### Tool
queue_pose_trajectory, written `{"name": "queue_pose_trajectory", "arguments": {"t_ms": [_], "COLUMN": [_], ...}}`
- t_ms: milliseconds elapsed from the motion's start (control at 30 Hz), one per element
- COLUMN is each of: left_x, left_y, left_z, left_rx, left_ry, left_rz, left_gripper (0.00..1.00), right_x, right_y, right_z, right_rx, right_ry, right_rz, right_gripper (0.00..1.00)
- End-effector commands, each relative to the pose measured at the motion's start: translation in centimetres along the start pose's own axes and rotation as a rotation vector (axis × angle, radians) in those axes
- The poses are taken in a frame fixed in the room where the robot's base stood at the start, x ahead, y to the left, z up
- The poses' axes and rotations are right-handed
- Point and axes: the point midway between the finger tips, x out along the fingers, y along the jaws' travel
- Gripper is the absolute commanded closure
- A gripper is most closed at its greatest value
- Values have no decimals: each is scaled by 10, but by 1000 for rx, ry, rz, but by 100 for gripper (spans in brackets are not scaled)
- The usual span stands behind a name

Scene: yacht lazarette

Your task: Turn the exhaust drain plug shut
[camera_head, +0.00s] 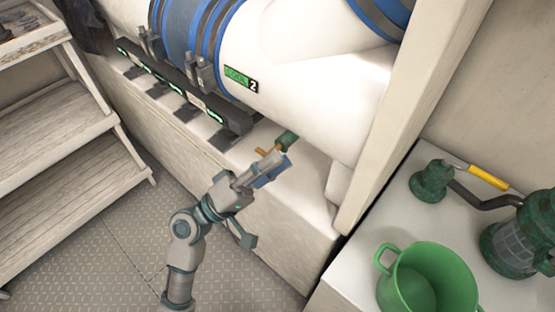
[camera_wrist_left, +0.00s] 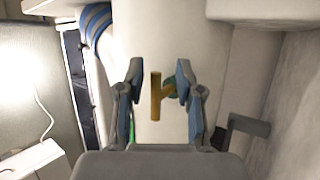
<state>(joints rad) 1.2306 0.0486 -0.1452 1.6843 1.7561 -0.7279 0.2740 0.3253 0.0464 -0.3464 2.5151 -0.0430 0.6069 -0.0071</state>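The exhaust drain plug has a brass bar handle (camera_head: 266,151) on a green fitting (camera_head: 287,140), low on the white exhaust cylinder. In the left wrist view the brass handle (camera_wrist_left: 156,96) stands upright in the picture, with part of the green fitting (camera_wrist_left: 171,88) behind it. My left gripper (camera_head: 267,172) is right at the plug. In the left wrist view its blue-padded fingers (camera_wrist_left: 158,84) are spread on both sides of the handle, with gaps visible. Whether the handle is fully between the pads in depth is hard to tell. My right gripper is not in view.
A white post (camera_head: 408,110) stands to the right. A green pot (camera_head: 388,262) and a green hand pump (camera_head: 432,182) sit on the right counter. Wooden steps (camera_head: 70,150) are at left.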

Motion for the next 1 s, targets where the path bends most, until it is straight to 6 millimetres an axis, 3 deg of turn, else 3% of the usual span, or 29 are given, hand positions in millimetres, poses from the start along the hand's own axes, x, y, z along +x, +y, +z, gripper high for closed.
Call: {"name": "queue_pose_trajectory", "arguments": {"t_ms": [300,500,667,1000], "left_x": [-68,-101,-112,-112], "left_y": [-3,-4,-4,-4], "left_z": [0,0,0,0], "left_rx": [-2,-2,-3,-3], "left_ry": [3,2,0,1], "left_rz": [-5,-5,-3,-3], "left_gripper": [64,64,64,64], "right_x": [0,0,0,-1], "right_y": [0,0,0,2], "right_z": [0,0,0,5], "right_rx": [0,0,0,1], "right_ry": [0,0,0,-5], "right_rz": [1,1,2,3], "right_gripper": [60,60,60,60]}}
